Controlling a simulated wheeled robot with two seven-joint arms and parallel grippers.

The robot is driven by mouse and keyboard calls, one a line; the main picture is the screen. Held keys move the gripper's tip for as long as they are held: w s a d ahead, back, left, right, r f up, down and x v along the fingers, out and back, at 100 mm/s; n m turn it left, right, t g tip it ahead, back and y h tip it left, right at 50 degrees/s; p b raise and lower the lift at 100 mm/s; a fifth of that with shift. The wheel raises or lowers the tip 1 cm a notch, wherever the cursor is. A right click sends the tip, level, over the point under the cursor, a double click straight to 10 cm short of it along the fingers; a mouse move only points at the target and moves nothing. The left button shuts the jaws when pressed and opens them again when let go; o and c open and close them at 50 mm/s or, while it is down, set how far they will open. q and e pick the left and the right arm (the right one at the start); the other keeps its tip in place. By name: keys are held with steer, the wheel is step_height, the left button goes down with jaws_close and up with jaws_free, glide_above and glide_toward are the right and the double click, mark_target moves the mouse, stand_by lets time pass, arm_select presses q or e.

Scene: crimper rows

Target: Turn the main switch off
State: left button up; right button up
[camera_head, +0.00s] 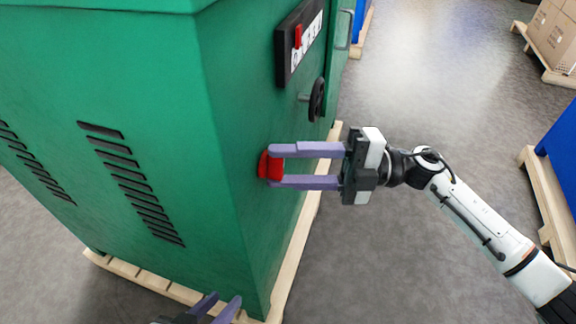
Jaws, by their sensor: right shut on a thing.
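The red switch knob (264,165) sits low on the right-hand face of the green machine cabinet (225,120). My right gripper (276,166) reaches in from the right with its two purple fingers level, one above and one below the knob. It is shut on the knob, and the fingertips hide part of it. The knob's exact turn angle is hard to tell.
Above the knob are a black handwheel (317,99) and a dark panel (299,42) with a red lever (298,36). The cabinet stands on a wooden pallet (300,235). Pallets with boxes (553,32) and a blue thing (562,150) stand at right. Grey floor between is clear.

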steer(key=shift+n+h, duration=0.5)
steer(key=shift+n, duration=0.6)
steer(key=o, duration=1.1)
steer(key=shift+r, duration=0.1)
steer(key=shift+c, duration=0.2)
steer(key=shift+d, duration=0.1)
steer(key=d, duration=1)
steer(key=shift+w, duration=0.4)
steer(key=shift+d, duration=0.1)
